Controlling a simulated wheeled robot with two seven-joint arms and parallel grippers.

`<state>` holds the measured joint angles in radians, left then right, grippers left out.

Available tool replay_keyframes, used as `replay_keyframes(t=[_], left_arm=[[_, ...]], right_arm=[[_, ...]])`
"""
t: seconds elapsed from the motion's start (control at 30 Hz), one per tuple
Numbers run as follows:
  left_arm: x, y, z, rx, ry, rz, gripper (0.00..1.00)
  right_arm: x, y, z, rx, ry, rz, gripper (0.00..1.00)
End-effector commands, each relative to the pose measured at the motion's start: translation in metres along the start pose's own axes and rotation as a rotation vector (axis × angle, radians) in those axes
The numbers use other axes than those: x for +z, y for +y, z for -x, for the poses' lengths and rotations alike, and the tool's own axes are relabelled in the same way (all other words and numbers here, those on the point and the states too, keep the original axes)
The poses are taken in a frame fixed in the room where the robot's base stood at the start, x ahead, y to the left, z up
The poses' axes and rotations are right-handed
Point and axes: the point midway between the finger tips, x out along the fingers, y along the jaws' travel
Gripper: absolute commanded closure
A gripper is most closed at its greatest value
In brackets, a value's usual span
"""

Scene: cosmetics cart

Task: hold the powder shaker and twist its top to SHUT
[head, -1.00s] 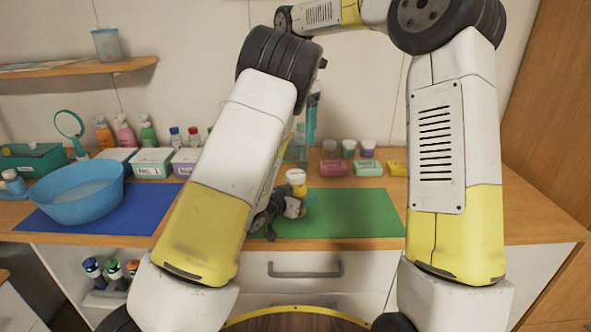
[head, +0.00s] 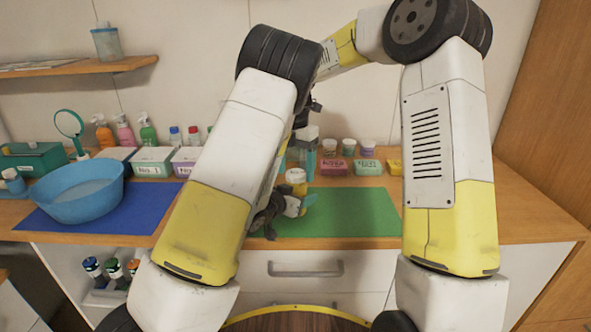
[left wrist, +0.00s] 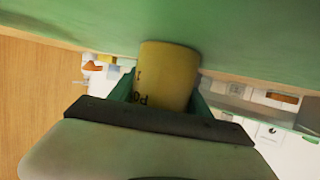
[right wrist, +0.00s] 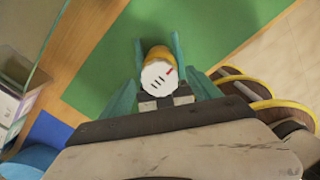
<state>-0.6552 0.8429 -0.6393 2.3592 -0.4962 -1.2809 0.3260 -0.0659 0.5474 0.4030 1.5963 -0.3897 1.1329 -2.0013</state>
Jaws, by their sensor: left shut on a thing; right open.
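The powder shaker has a yellow body (left wrist: 167,75) with dark lettering and a white round top (right wrist: 157,77). The top carries a red mark and several short black marks; I cannot read its setting. In the head view the white top (head: 296,176) shows above the green mat, and the body is largely hidden. My left gripper (head: 297,205) is shut on the body, its teal fingers on either side in the left wrist view. My right gripper (head: 297,158) points down from above, open, its teal fingers on both sides of the top in the right wrist view.
The green mat (head: 355,215) lies under the shaker. A blue bowl (head: 80,190) stands on a blue mat (head: 140,215) at the left. Small labelled boxes (head: 368,167) and jars stand behind. My forearms hide part of the counter; the right part of the green mat is clear.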

Motion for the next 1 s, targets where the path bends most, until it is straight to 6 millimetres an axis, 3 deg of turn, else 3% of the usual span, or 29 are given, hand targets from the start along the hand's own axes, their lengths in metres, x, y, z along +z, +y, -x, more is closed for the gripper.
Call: replay_keyframes(t=[0.3,0.63,1.0], left_arm=[[-0.0002,0.0,0.0,0.0,0.001,0.0,0.85],[-0.0002,0.0,0.0,0.0,0.0,0.0,0.85],[-0.0001,0.0001,0.0,0.0,0.0,0.0,0.85]], right_arm=[[0.0002,0.0001,-0.0031,0.0,-0.001,0.0,0.28],[0.0002,0.0001,-0.0029,0.0,-0.001,0.0,0.91],[0.0001,0.0003,-0.0029,0.0,-0.001,-0.073,0.91]])
